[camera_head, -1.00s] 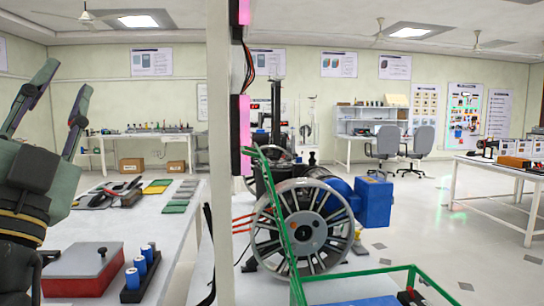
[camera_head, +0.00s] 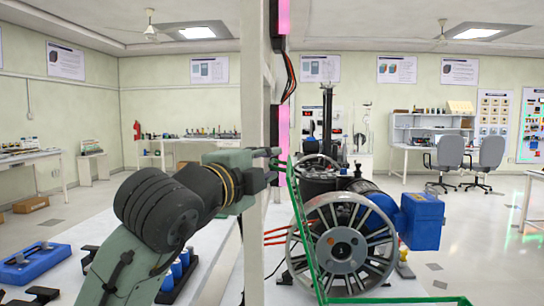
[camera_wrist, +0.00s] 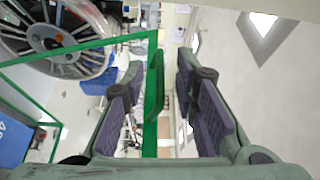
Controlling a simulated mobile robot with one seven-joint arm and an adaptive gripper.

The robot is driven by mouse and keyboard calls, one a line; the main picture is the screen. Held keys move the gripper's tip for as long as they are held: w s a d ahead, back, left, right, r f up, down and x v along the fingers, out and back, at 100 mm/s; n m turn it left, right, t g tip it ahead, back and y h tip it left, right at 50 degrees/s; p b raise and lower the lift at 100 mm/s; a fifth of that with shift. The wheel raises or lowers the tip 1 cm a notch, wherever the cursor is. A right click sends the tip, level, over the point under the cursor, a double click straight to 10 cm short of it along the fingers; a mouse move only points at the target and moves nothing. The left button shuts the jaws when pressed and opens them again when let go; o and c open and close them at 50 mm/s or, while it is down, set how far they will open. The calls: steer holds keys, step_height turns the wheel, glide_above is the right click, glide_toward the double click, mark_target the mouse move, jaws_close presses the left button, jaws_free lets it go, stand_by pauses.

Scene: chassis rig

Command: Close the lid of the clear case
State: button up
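The clear case shows by its green edges. Its lid (camera_head: 305,232) stands raised, a green-edged frame rising in front of the spoked wheel. Part of the case's green rim (camera_head: 395,300) shows at the bottom of the head view; the rest is cut off. My gripper (camera_head: 278,162) is at the top of the raised lid, seen side-on. In the wrist view my gripper (camera_wrist: 162,95) has its two fingers apart, with a green edge bar of the lid (camera_wrist: 152,95) between them. The bar lies nearer the left finger; I cannot tell whether they touch.
A white post (camera_head: 254,120) with pink strips stands just behind my gripper. A spoked wheel (camera_head: 343,243) and a blue box (camera_head: 421,220) sit behind the lid. Blue cylinders (camera_head: 178,270) stand on the left bench. Open floor lies to the right.

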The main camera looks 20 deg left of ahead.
steer(key=shift+w+d, duration=0.15)
steer(key=shift+w, duration=1.05)
steer(key=shift+c, duration=0.4)
jaws_close()
steer(key=shift+r, duration=0.1)
